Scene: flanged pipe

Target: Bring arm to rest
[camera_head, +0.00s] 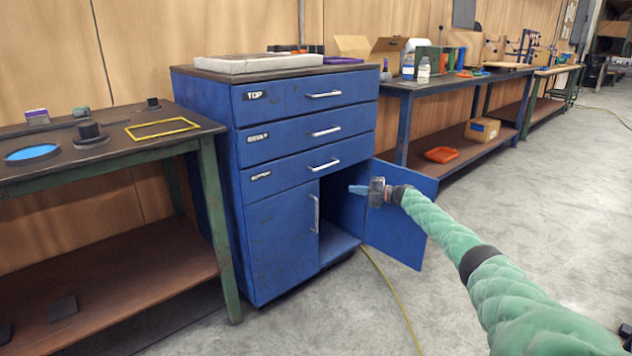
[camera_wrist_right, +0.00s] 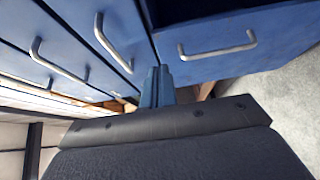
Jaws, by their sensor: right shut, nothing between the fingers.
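My right arm comes in from the lower right in the head view. Its gripper (camera_head: 357,189) is in front of the open lower compartment of a blue cabinet (camera_head: 282,231), near the open right door (camera_head: 399,222). The two blue fingers are together with nothing between them, and they also show closed in the wrist view (camera_wrist_right: 157,85). In that view the cabinet's blue fronts and metal handles (camera_wrist_right: 220,48) lie beyond the fingers. Whether the gripper touches the cabinet cannot be told. My left gripper is not in view.
A green-legged workbench (camera_head: 120,148) on the left carries a yellow frame (camera_head: 162,128) and a black flanged part (camera_head: 88,132). A bench at the back right holds boxes and bottles, with an orange tray (camera_head: 441,154) below. A yellow cable (camera_head: 396,295) crosses the floor.

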